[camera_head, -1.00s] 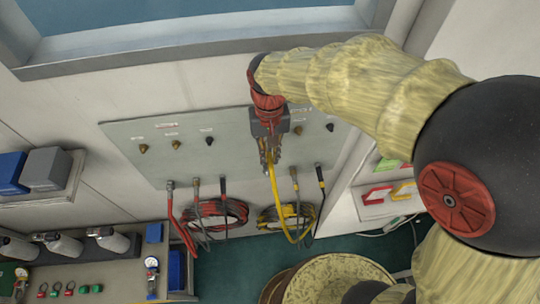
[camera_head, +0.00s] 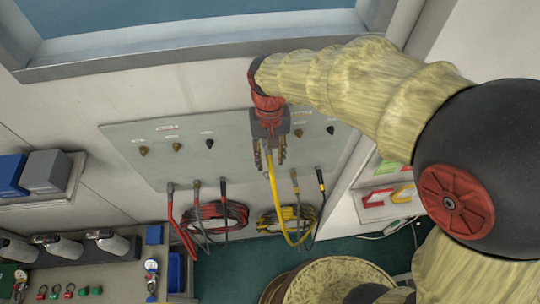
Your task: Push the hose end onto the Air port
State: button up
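My gripper (camera_head: 270,155) is in front of the right half of the grey panel (camera_head: 185,160), pointing down in the picture. Its two fingers stand apart on either side of the upper end of the yellow hose (camera_head: 273,184), with gaps visible beside it. The hose runs up between the fingers, and its lower part hangs down to a yellow coil (camera_head: 291,216). My gripper covers the hose's tip and the panel behind it, so I cannot tell whether the tip sits on a port. The panel labels are too small to read, so I cannot pick out the Air port.
Other hose ends stand along the panel's lower edge, with a red coil (camera_head: 222,213) below. Small fittings (camera_head: 177,147) dot the panel. A round patterned stool top (camera_head: 340,278) is below right. A shelf with boxes (camera_head: 46,171) is at left.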

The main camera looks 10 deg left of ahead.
notch_tip(320, 180, up, 12)
jog(key=w, duration=0.1)
jog(key=shift+w, duration=0.2)
dwell(0.4)
jog(key=shift+a, duration=0.15)
jog(key=s+d+f+m+t+b, duration=0.1)
jog(key=s+d+f+t+b, duration=0.2)
jog(key=d+f+b, duration=0.9)
jog(key=s+d+f+m+t+b, duration=0.1)
jog(key=s+d+f+t+b, duration=0.3)
jog(key=s+d+f+b, duration=0.4)
jog(key=d+f+b, duration=0.3)
jog(key=f+b, duration=0.4)
jog(key=b, duration=0.3)
jog(key=shift+s+d+m, duration=0.25)
jog(key=shift+d+m, duration=0.1)
jog(key=shift+m, duration=0.05)
